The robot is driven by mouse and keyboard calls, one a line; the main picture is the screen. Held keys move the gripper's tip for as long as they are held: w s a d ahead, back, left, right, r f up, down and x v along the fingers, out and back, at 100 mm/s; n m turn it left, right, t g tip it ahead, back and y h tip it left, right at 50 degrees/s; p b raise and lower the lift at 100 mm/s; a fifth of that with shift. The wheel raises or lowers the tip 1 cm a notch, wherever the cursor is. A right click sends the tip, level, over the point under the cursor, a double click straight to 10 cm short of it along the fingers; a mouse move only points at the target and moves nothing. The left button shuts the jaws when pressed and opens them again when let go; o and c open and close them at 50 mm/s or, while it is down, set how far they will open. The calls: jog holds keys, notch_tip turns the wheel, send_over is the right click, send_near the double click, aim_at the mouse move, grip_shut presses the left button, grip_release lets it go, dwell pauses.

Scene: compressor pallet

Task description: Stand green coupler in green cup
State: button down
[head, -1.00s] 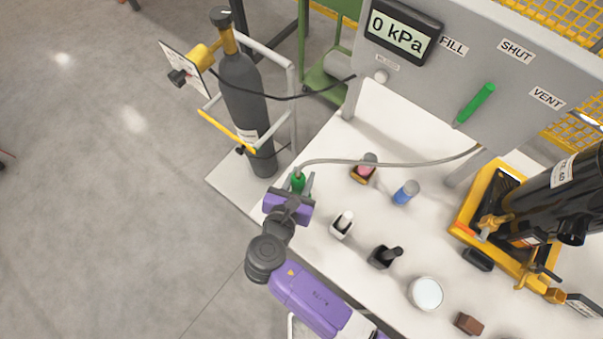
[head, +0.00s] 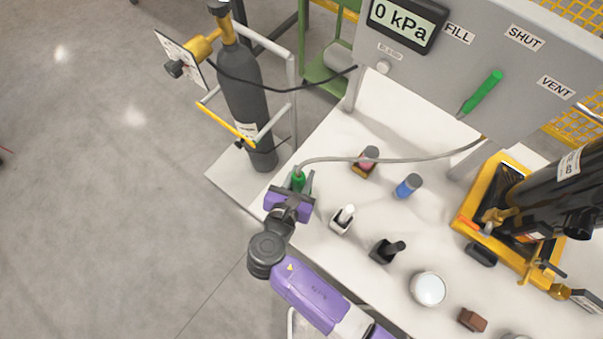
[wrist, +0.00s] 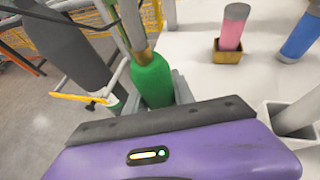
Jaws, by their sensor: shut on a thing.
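The green coupler (head: 298,181) is at the end of a grey hose, near the left end of the white bench. My gripper (head: 304,186) is shut on it. In the wrist view the coupler (wrist: 152,82) stands roughly upright between the fingers, with a brass-coloured collar and the hose at its top. Its lower end is hidden behind my gripper's body. I cannot see a green cup, so I cannot tell whether the coupler is in or above one.
A pink coupler (head: 369,154) stands in a yellowish cup. A blue coupler (head: 408,186), a white one (head: 345,215) and a black one (head: 392,249) are nearby. A grey hose (head: 420,158) crosses to the panel. A dark gas cylinder (head: 247,105) stands left.

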aim_at(296, 190)
jog(key=shift+f+b, duration=0.35)
jog(key=shift+f, duration=0.2)
jog(key=c, duration=1)
grip_release()
jog(key=v, duration=0.7)
jog(key=shift+s+a+r, duration=0.1)
jog(key=shift+s+r, duration=0.1)
jog(key=shift+s, duration=0.1)
